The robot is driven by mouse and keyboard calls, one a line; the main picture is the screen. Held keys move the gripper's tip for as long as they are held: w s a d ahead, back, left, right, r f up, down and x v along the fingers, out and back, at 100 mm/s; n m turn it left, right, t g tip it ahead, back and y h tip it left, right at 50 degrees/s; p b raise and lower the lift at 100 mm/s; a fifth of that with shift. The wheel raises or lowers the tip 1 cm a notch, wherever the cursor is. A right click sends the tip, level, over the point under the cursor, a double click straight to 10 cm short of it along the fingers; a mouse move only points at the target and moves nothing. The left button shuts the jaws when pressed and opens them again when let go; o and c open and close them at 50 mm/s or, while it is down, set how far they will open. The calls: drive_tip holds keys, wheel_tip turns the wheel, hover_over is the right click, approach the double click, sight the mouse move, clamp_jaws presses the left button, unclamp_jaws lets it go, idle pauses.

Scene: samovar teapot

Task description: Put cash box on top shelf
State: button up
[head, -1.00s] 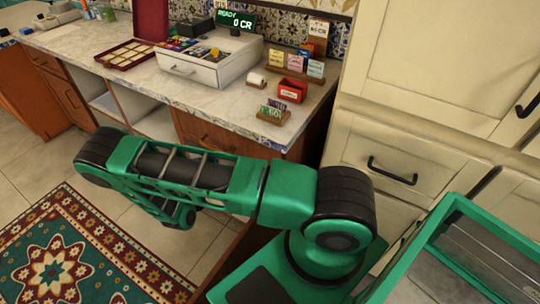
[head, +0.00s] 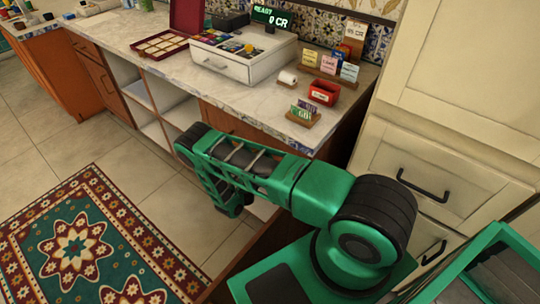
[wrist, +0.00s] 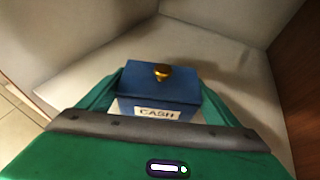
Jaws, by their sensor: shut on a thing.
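The cash box (wrist: 150,87) is blue with a gold knob on its lid and a white CASH label on its near side. My gripper (wrist: 158,98) is shut on it, with green fingers along its left and right sides. In the wrist view the box is inside a pale compartment, above or on its floor; I cannot tell if it touches. In the head view, open white shelves (head: 148,97) are under the counter, with an upper and a lower space. The gripper and the box are hidden there behind my green arm and the counter.
The marble counter (head: 240,98) holds a white cash register (head: 228,66), an open maroon case (head: 160,45), a red box (head: 323,92) and small card stands. A patterned rug (head: 95,240) lies on the tiled floor. Cream drawers (head: 430,165) stand close at right.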

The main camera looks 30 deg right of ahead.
drive_tip(key=w+d, duration=0.4)
drive_tip(key=shift+w+d, duration=0.1)
drive_tip(key=shift+w, duration=0.05)
drive_tip(key=x, duration=0.3)
drive_tip(key=shift+w+d+r, duration=0.2)
drive_tip(key=shift+w+d, duration=0.15)
drive_tip(key=shift+d, duration=0.1)
drive_tip(key=shift+f, duration=0.3)
drive_tip(key=o, duration=1.1)
drive_tip(key=shift+f, duration=0.1)
drive_tip(key=shift+a, duration=0.1)
drive_tip(key=v, duration=0.5)
drive_tip(key=shift+s+a, duration=0.1)
drive_tip(key=shift+a, duration=0.15)
drive_tip(key=s+a, duration=0.8)
drive_tip(key=shift+s, duration=0.15)
